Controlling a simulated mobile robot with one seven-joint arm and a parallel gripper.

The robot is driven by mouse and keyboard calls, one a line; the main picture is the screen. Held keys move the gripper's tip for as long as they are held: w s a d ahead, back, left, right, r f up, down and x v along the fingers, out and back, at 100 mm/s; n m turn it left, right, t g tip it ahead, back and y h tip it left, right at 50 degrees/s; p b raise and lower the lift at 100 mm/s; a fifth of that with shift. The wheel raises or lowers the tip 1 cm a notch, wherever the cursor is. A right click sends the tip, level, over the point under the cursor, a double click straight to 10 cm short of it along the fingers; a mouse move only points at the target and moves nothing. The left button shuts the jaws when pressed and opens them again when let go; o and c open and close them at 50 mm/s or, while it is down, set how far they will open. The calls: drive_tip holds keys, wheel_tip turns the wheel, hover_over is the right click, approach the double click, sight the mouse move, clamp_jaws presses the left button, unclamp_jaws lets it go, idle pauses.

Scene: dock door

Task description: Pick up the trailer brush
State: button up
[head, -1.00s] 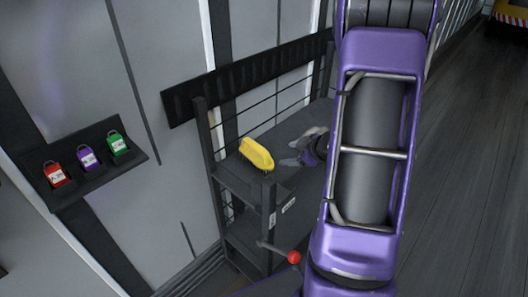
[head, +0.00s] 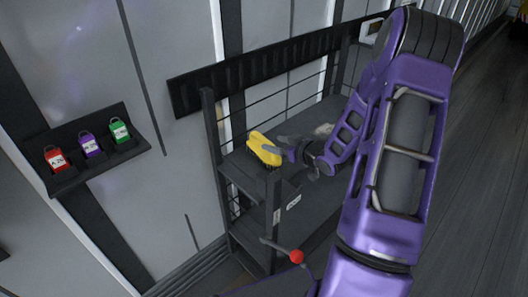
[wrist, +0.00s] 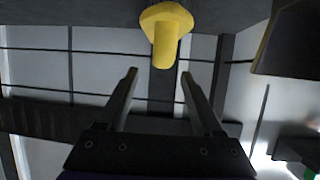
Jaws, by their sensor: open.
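The yellow trailer brush (head: 264,149) lies on the top shelf of the dark rack, near its left end. It also shows in the wrist view (wrist: 165,38), at the top centre, with its narrow end toward me. My gripper (head: 280,145) is just right of the brush in the head view, its fingers pointing left toward it. In the wrist view my gripper (wrist: 157,75) is open, with the brush handle in line with the gap beyond the fingertips. No hold on the brush shows. Dark bristles show under the brush in the head view.
The dark rack (head: 247,211) has posts and rails around the shelf. A lever with a red knob (head: 296,256) sticks out at its front. Red (head: 55,158), purple (head: 90,145) and green (head: 119,131) padlocks sit on a wall holder at left. Open floor lies at right.

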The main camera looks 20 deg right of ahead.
sight(268, 142)
drive_tip(key=b+x, duration=0.1)
drive_tip(key=x, duration=0.5)
drive_tip(key=shift+w+a+f, duration=0.15)
drive_tip(key=shift+w+f, duration=0.05)
drive_tip(key=shift+f, duration=0.05)
clamp_jaws()
